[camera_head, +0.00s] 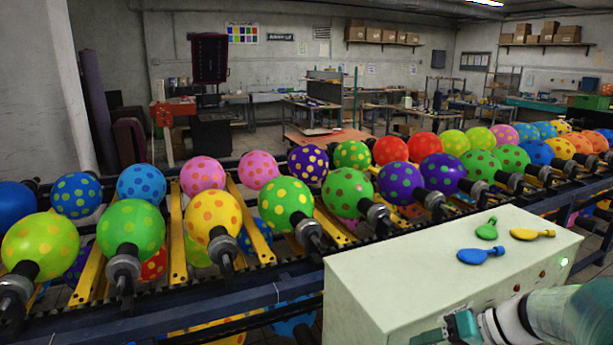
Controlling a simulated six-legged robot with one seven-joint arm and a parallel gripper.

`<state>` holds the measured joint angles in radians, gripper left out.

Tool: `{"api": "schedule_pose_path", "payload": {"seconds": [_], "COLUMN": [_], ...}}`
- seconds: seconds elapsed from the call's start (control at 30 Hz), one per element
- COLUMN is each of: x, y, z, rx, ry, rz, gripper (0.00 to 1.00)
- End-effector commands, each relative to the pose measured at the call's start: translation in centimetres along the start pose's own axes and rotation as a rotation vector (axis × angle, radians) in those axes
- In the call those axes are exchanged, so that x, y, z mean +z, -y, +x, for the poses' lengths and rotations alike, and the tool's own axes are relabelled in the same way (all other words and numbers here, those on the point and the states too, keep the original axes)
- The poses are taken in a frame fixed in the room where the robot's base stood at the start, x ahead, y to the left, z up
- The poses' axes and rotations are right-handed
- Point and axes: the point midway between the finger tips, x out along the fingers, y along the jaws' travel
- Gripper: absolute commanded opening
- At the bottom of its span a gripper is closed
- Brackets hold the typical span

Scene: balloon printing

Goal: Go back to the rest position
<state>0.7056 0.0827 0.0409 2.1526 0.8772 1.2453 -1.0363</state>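My gripper (447,333) shows at the bottom edge, in front of the pale green cabinet. Only part of it is in the picture, and its fingers cannot be made out clearly. On the cabinet top (410,260) lie three uninflated balloons: a green balloon (487,229), a blue balloon (480,255) and a yellow balloon (532,234). They lie apart from one another, and my gripper is away from them, nearer the front. Whether it holds anything cannot be seen.
A conveyor rack (180,240) carrying several inflated spotted balloons, such as a green one (285,203), runs across behind and left of the cabinet. A green light (564,261) glows on the cabinet's side. The left part of the cabinet top is clear. Workbenches (310,115) stand farther back.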

Motion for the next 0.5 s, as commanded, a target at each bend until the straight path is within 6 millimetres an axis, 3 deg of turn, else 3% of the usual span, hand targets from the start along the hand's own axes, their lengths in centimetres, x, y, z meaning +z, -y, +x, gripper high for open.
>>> {"api": "schedule_pose_path", "payload": {"seconds": [0.03, 0.2, 0.5], "x": [0.9, 4.3, 9.5], "y": [2.0, 6.5, 11.7], "z": [0.5, 1.3, 0.5], "rx": [0.048, 0.234, 0.545], "ry": [0.044, 0.143, 0.107], "rz": [-0.018, -0.047, -0.147], "gripper": [0.59, 0.59, 0.59]}}
